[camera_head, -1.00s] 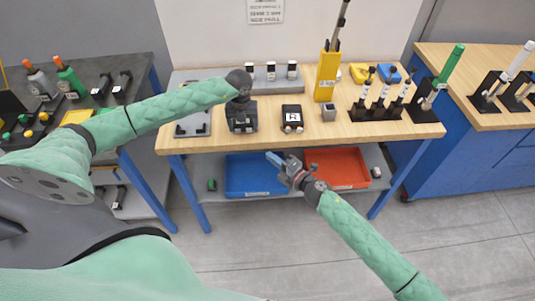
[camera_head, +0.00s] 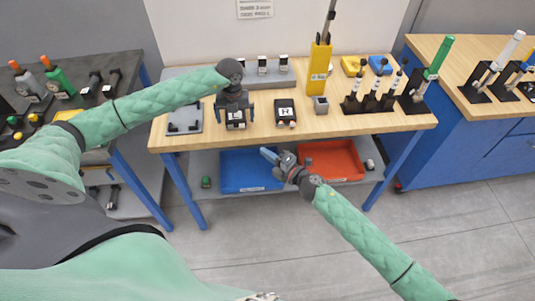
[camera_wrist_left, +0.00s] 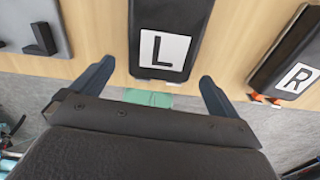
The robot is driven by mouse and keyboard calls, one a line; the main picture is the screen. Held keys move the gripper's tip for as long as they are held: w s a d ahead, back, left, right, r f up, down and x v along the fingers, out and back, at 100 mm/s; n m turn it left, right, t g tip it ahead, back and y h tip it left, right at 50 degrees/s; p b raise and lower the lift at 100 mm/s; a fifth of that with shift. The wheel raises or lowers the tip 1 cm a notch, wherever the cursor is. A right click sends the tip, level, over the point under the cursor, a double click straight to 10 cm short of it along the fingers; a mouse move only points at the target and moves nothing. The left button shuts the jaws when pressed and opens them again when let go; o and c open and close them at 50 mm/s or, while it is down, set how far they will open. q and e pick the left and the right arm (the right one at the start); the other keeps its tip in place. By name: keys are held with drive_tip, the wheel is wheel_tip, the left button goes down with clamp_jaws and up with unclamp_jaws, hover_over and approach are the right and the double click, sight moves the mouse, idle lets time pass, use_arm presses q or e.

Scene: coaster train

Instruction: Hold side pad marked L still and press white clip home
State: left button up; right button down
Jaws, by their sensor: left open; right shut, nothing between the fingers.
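The side pad marked L (camera_head: 236,125) is a dark block with a white letter label, lying on the wooden bench. It also shows in the left wrist view (camera_wrist_left: 139,38). My left gripper (camera_head: 235,110) is open above it, with one finger toward each side of the pad's near end. In the left wrist view the fingers (camera_wrist_left: 158,74) stand apart from the pad. My right gripper (camera_head: 268,155) is shut and empty, in front of the bench and over the lower shelf. I cannot make out the white clip; pale and reddish bits show at the L pad's near edge.
The pad marked R (camera_head: 286,104) lies right of the L pad, with orange bits at its end (camera_wrist_left: 257,97). A grey plate (camera_head: 184,120) lies left. A small grey box (camera_head: 320,105), yellow stand (camera_head: 319,70) and black rack stand right. Blue (camera_head: 235,183) and red bins sit below.

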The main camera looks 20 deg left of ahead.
sight(236, 120)
use_arm(q)
wheel_tip(236, 120, up, 10)
drive_tip(key=shift+f, duration=0.2)
